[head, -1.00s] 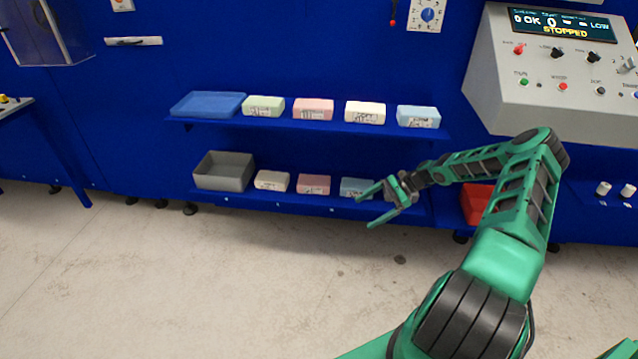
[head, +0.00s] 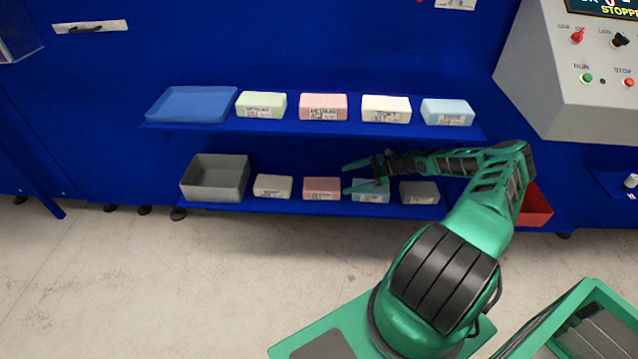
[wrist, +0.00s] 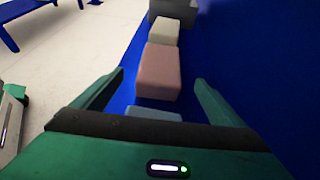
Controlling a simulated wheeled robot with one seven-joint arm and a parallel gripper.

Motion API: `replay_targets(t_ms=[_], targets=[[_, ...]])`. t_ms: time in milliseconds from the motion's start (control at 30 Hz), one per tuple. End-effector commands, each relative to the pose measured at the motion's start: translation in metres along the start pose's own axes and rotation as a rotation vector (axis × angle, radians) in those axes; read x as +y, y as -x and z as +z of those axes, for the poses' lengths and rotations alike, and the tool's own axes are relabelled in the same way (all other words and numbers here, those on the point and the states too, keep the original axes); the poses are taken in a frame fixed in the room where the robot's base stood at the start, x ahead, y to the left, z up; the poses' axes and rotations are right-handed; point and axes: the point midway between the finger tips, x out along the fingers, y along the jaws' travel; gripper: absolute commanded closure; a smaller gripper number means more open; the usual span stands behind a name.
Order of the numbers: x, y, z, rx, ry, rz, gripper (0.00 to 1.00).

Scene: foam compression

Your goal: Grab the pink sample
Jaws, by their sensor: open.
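Two pink samples are in the head view. One pink block (head: 323,107) sits on the upper blue shelf (head: 300,131). The other pink block (head: 322,188) sits on the lower blue shelf (head: 300,206), between a cream block and a light blue block. My gripper (head: 345,177) is open and empty, just right of the lower pink block and in front of the light blue block. In the wrist view, the lower pink block (wrist: 159,71) lies ahead between the spread fingers of my gripper (wrist: 160,82), apart from both.
The cream block (head: 273,186) and a grey bin (head: 216,178) stand left of the lower pink block. The light blue block (head: 370,190) is partly hidden by my gripper, with a grey block (head: 419,192) to its right. A red bin (head: 536,207) is further right.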

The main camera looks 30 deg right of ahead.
Motion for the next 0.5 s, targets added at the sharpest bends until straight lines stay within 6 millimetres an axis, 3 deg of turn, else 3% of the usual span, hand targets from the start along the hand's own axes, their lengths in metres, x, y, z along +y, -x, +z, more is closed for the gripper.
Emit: replay_targets(t_ms=[500], targets=[[-0.004, -0.036, -0.007, -0.001, -0.010, -0.023, 0.08]])
